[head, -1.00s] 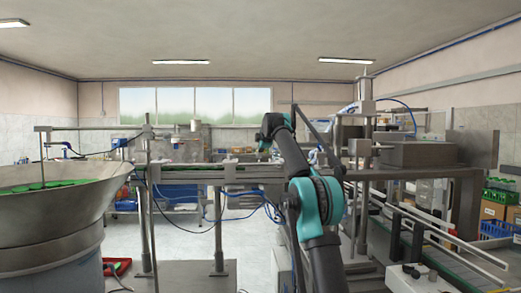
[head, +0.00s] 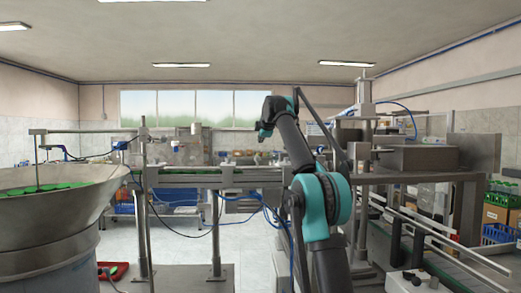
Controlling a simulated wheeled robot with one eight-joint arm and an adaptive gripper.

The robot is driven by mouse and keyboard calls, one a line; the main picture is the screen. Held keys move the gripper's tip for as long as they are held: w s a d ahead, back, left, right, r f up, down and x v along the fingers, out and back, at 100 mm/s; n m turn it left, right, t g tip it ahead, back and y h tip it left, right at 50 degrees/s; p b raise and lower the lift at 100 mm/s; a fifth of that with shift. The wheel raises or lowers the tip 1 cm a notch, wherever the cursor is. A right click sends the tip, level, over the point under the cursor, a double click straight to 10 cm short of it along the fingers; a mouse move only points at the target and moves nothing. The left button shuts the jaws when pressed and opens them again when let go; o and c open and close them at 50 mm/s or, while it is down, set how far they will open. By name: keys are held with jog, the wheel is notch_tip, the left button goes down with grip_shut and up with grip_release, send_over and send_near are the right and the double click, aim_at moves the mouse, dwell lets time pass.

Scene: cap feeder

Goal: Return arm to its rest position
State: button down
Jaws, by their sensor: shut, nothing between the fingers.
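My arm (head: 322,205), dark grey with teal joints, rises from the bottom centre in the head view. Its upper part leans left and ends at a bent teal joint (head: 264,128) in front of the windows. I cannot make out my gripper or its fingers. No held object shows on the arm. The arm stands in front of the conveyor line (head: 230,178) and overlaps part of it.
A large steel feeder bowl (head: 50,210) with green caps (head: 45,188) stands at left. A metal machine frame (head: 420,160) and a railed conveyor (head: 425,228) are close on the right. Open floor (head: 185,250) shows left of the arm.

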jog(key=s+r, duration=0.3)
jog(key=r, duration=0.2)
jog(key=s+d+f+m+g, duration=0.15)
jog(key=s+f+m, duration=0.3)
jog(key=f, duration=0.65)
jog(key=s+d+f+m+g+h, duration=0.1)
jog(key=s+d+f+m, duration=0.2)
jog(key=s+f, duration=0.5)
jog(key=s+d+f+m+g, duration=0.1)
jog(key=s+d+f+m, duration=0.2)
jog(key=f, duration=1)
jog(key=s+f+m+g, duration=0.2)
jog(key=s+f+m, duration=0.2)
jog(key=s+f, duration=1.2)
jog(key=s+d+f+m+g, duration=0.1)
jog(key=s+f+m+g, duration=0.2)
jog(key=s+f, duration=1.4)
jog(key=s+m, duration=0.1)
jog(key=s, duration=0.7)
jog(key=shift+s+d+h, duration=0.15)
jog(key=shift+d+h, duration=0.1)
jog(key=shift+h, duration=0.05)
